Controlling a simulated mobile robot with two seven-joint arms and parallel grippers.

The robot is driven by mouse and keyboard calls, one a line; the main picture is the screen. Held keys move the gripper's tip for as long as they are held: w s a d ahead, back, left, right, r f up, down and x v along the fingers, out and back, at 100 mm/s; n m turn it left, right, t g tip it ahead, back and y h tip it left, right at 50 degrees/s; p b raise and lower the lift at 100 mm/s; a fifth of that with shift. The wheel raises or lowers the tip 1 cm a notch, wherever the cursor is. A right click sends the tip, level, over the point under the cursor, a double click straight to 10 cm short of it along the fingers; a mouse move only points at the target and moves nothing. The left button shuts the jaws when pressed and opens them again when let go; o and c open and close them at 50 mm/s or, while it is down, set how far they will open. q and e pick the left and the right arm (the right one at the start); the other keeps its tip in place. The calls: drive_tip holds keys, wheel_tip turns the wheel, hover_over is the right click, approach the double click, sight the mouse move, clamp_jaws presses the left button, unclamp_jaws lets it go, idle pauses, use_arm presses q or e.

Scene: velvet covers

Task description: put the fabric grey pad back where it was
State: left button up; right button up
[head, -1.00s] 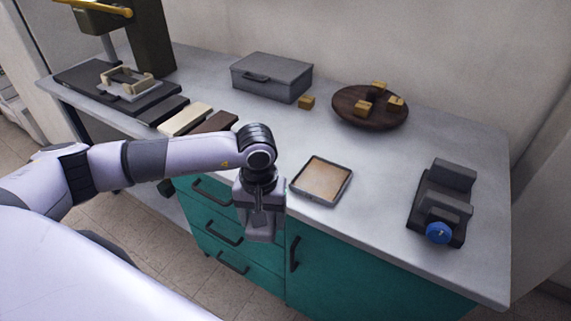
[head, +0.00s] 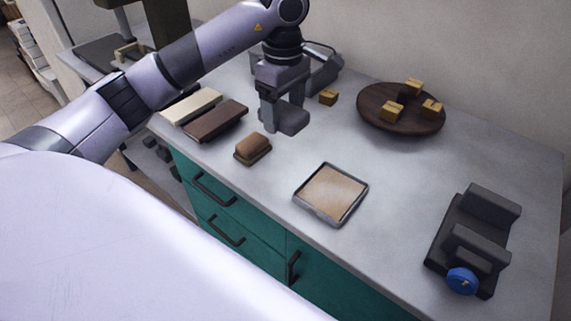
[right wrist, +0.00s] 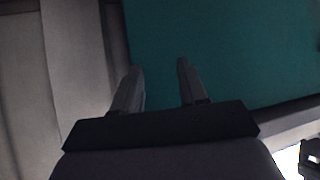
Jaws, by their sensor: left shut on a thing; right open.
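My left gripper (head: 282,112) is above the counter in the head view, pointing down. It is shut on a small grey block, which I take for the fabric grey pad (head: 290,122); the fingers hide part of it. The pad appears to be off the counter, behind and to the right of a small brown block with a dark base (head: 252,149). My right gripper (right wrist: 158,85) shows in the right wrist view, open and empty, with a teal panel beyond its fingers.
A shallow square tray with a tan inside (head: 331,195) lies near the counter's front edge. Cream (head: 191,106) and brown (head: 216,121) slabs lie at left. A round wooden board (head: 400,119) holds small wooden blocks. A dark device with a blue knob (head: 462,281) stands right. A grey box (head: 326,72) is partly hidden.

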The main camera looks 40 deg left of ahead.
sight(285, 173)
use_arm(q)
wheel_tip(285, 173, down, 14)
drive_tip(key=shift+r+p, duration=0.1)
drive_tip(key=shift+p, duration=0.25)
drive_tip(key=shift+f, duration=0.25)
drive_tip(key=o, duration=1)
drive_tip(key=shift+r, duration=0.1)
drive_tip(key=shift+w+r, duration=0.1)
drive_tip(key=shift+r, duration=0.2)
wheel_tip(285, 173, up, 12)
drive_tip(key=shift+f+b, duration=0.25)
drive_tip(key=shift+b, duration=0.15)
